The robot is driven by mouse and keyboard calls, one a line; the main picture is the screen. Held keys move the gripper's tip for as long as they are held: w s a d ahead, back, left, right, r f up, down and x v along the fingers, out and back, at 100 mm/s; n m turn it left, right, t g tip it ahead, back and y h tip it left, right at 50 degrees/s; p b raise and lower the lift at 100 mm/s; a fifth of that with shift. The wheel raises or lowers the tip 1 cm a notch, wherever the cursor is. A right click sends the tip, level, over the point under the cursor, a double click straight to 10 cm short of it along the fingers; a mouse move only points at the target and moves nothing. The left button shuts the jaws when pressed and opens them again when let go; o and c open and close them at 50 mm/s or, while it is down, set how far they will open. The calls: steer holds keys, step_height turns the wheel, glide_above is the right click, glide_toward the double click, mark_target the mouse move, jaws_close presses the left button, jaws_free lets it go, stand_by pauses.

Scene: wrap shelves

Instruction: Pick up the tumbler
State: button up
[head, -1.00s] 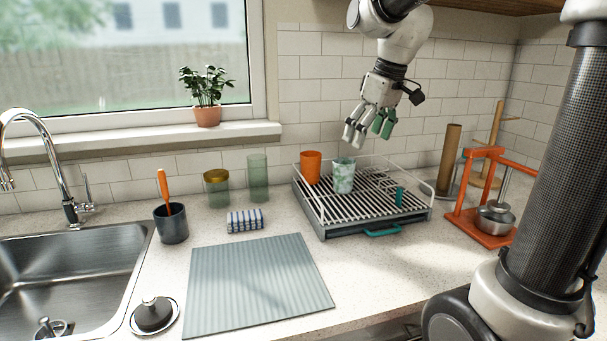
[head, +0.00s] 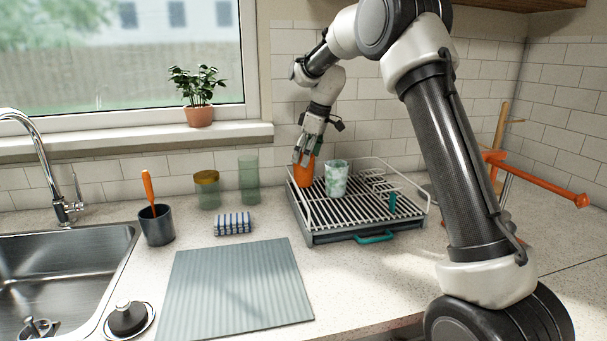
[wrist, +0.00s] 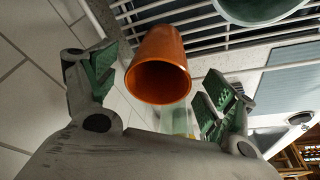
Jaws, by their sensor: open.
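An orange tumbler (head: 304,176) stands at the left end of the dish rack (head: 330,236). A green-and-white marbled cup (head: 336,178) stands to its right on the rack. My gripper (head: 304,160) is over the orange tumbler, its fingers pointing down and partly hiding it. In the wrist view the orange tumbler (wrist: 162,62) lies between the two green-padded fingers, mouth toward the camera. The fingers are apart, with a visible gap on each side of it. The marbled cup (wrist: 262,8) shows only its rim at the top edge.
A striped sponge (head: 233,224), a ridged mat (head: 235,290) and a dark utensil cup (head: 157,227) are further forward or left. An orange stand (head: 540,180) is partly behind my arm.

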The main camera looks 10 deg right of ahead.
mark_target(303, 176)
steer(key=x, duration=0.3)
steer(key=shift+w+a+f, duration=0.1)
steer(key=shift+f, duration=0.05)
steer(key=c, duration=1.1)
